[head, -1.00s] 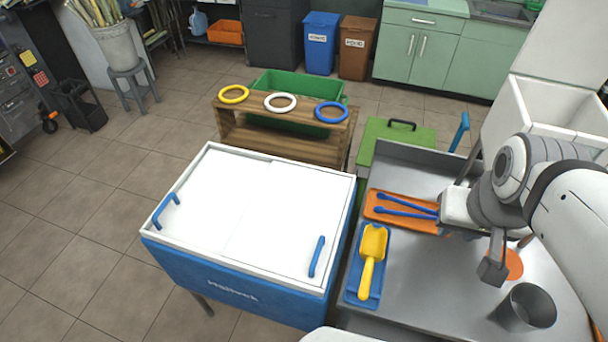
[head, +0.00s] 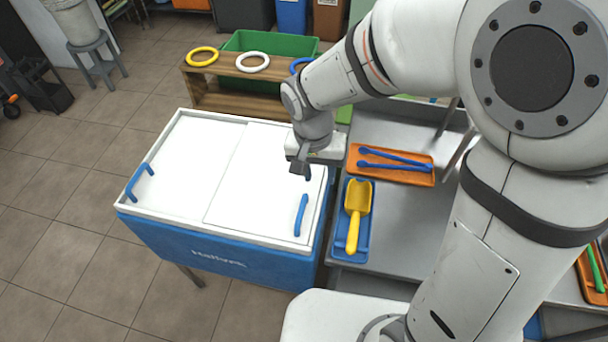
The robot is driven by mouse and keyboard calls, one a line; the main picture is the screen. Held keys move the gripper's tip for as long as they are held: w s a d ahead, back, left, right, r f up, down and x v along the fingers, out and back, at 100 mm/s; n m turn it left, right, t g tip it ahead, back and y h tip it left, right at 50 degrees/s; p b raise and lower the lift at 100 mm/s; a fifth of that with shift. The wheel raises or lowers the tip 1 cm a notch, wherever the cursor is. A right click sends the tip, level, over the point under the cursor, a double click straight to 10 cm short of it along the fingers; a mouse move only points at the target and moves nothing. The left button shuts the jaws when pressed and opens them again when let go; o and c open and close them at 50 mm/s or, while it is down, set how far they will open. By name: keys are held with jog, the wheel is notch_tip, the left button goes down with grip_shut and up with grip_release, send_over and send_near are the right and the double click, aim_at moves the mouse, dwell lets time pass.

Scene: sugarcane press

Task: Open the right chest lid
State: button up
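The chest has a blue body (head: 190,240) and a white top with two lid panels side by side. The right lid (head: 255,180) lies flat and closed, with an upright blue handle (head: 300,215) near its right edge. The left lid (head: 185,155) is also closed and has its own blue handle (head: 140,182) at the left. My gripper (head: 301,172) hangs over the far right part of the chest, beyond the right lid's handle and apart from it. It points down. Its fingers are small and partly hidden, so I cannot tell their opening. I see nothing held in it.
A blue tray with a yellow scoop (head: 356,205) and an orange tray (head: 425,175) with blue tongs sit on the metal table (head: 390,215) right of the chest. A wooden rack (head: 230,98) with rings stands behind the chest.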

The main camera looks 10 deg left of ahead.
send_near(300, 212)
jog(key=shift+h, duration=0.4)
jog(key=f, duration=0.5)
jog(key=d+f, duration=0.1)
jog(key=f, duration=0.2)
jog(key=shift+f, duration=0.1)
jog(key=shift+c, duration=0.2)
jog(key=shift+a, duration=0.1)
grip_shut()
